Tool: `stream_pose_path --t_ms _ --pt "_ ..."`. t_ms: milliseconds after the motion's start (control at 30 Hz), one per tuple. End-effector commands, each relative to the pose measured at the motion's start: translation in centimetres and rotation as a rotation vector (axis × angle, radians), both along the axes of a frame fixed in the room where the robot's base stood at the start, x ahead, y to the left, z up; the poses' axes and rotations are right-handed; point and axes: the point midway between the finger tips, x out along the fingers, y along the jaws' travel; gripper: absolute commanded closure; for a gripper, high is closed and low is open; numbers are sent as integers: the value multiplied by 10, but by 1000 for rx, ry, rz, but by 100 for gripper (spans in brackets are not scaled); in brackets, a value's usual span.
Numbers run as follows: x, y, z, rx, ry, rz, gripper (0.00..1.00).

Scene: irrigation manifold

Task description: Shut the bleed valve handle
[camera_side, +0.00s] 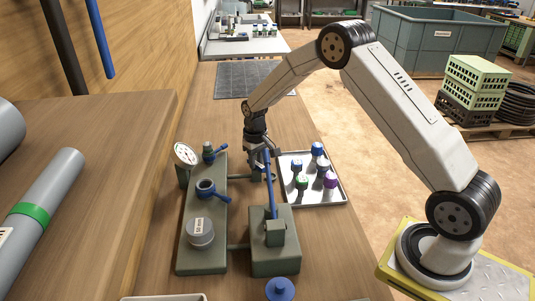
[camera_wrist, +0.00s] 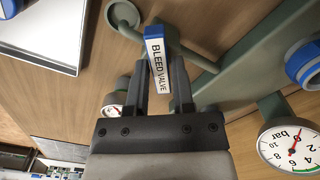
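The bleed valve handle (camera_side: 270,185) is a long blue lever. In the side view it runs up the picture from the grey-green valve body (camera_side: 275,232) to my gripper (camera_side: 261,156). In the wrist view its end bears a white "BLEED VALVE" label (camera_wrist: 158,65). That end lies between the two fingertips of my gripper (camera_wrist: 161,75). The finger contact is partly hidden in the side view.
A metal tray (camera_side: 335,194) with several coloured-cap fittings lies close on the right. A dark mat (camera_side: 250,80) lies behind.

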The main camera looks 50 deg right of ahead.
Motion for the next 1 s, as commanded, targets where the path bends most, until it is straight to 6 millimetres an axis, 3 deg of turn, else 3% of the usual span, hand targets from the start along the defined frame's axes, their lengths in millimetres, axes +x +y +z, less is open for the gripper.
stream_pose_path --t_ms 33,67,567,1000 --pt "0 0 0 0 0 0 51" --pt "0 0 0 0 0 0 42" --pt "1 0 7 0 -2 1 41" --pt "1 0 59 0 -3 1 41"
